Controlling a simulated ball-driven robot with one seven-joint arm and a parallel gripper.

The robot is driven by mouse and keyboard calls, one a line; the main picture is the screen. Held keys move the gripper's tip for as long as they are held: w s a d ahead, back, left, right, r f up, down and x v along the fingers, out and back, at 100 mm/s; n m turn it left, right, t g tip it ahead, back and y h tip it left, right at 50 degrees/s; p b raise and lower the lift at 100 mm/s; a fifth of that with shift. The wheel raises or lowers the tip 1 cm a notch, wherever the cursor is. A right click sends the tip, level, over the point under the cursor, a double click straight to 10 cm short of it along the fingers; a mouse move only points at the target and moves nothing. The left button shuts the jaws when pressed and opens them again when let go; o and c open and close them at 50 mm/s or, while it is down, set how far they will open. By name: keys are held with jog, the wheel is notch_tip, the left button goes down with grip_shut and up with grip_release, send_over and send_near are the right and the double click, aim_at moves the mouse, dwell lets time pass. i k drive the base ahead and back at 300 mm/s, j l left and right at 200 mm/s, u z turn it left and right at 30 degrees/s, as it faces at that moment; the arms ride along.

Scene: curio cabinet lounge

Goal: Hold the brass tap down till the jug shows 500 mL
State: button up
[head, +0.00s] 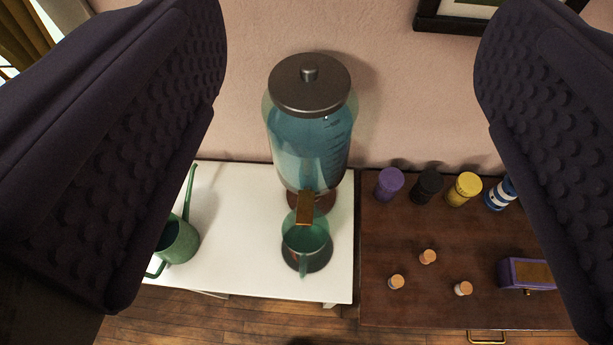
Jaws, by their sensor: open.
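A glass dispenser (309,145) with a dark lid and bluish water stands on the white table against the wall. Marks run down its right side. The brass tap (306,208) sticks out at its lower front. A greenish clear jug (307,240) stands below the tap on a dark round base, its handle toward me. The tap covers part of the jug; I cannot read any level on it. My gripper (350,180) is open and empty, its two dark padded fingers wide apart at the left and right, nearer the camera than the dispenser and touching nothing I can see.
A green watering can (177,240) stands on the white table (225,272) at left, partly behind my left finger. On the brown cabinet (400,310) at right stand several coloured cylinders, small corks (428,257) and a purple box (527,273). A picture frame hangs above.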

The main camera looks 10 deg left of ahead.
aim_at(305, 206)
jog(key=k+l+u, duration=0.5)
jog(key=k+l, duration=0.15)
jog(key=i+j, duration=0.15)
jog(key=i, duration=0.3)
jog(key=i+j, duration=0.15)
jog(key=i, duration=0.3)
jog(key=i+j, duration=0.15)
jog(key=i, duration=0.25)
